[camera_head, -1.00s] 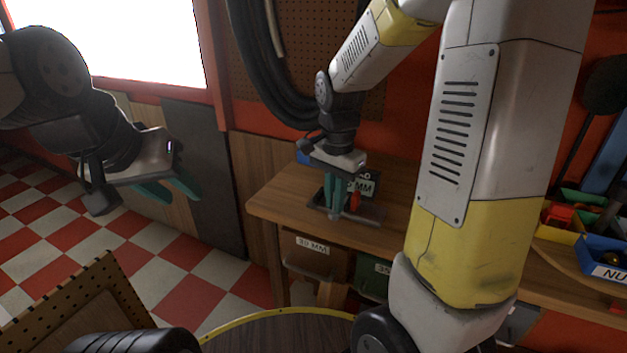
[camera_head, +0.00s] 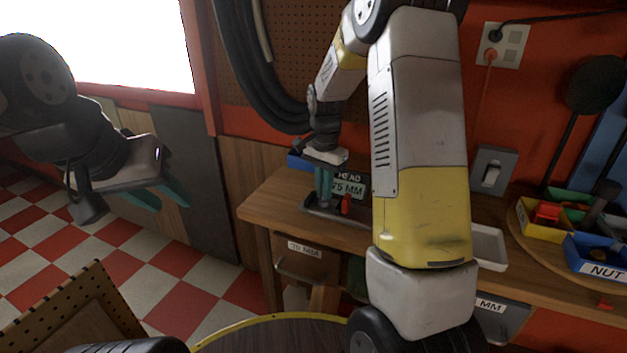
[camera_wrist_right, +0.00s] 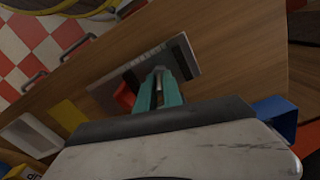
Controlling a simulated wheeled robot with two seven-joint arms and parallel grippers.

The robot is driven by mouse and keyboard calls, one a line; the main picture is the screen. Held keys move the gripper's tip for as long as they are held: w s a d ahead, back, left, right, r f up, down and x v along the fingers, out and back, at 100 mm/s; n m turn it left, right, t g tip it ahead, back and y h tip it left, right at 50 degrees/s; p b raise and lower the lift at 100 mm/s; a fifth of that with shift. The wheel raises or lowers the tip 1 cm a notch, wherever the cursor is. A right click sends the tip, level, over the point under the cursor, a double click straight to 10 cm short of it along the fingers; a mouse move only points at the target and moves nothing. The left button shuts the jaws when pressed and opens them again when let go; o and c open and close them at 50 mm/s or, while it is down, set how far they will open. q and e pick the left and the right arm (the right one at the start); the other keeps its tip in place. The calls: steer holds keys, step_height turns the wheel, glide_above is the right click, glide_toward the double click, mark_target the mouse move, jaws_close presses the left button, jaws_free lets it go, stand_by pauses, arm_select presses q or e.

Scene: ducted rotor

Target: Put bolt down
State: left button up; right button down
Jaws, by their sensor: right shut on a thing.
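My right gripper (camera_head: 323,187) points down over a dark measuring device (camera_head: 358,219) on the wooden bench. In the right wrist view my right gripper (camera_wrist_right: 159,92) has its teal fingers close together around a grey bolt (camera_wrist_right: 159,77), seen end-on. The bolt is just above or on the device's dark slotted plate (camera_wrist_right: 190,62); I cannot tell if it touches. In the head view the bolt is mostly hidden by the fingers. My left gripper (camera_head: 163,193) hangs open and empty at the left, away from the bench.
A display reading HEAD 75 MM (camera_head: 349,186) stands behind the device, with a red part (camera_head: 346,205) beside the fingers. A blue bin (camera_head: 297,161) is behind. A pale tray (camera_head: 489,246), coloured bins (camera_head: 547,219) and a NUT bin (camera_head: 601,256) lie right. Labelled drawers (camera_head: 300,260) are below.

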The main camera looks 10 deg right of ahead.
steer(key=c, duration=1.5)
jaws_free()
steer(key=shift+f, duration=0.1)
step_height(320, 180, up, 12)
steer(key=s+r+n+t, duration=0.2)
steer(key=s+n, duration=0.1)
steer(key=s, duration=0.5)
steer(key=s+a+r+n+t+y, duration=0.1)
steer(key=s+n, duration=0.3)
steer(key=s, duration=0.4)
steer(key=s+a+r+n+t+y, duration=0.1)
steer(key=s+r+n+t, duration=0.2)
steer(key=s, duration=0.5)
steer(key=shift+s+r, duration=0.15)
steer(key=shift+r, duration=0.1)
steer(key=shift+a, duration=0.1)
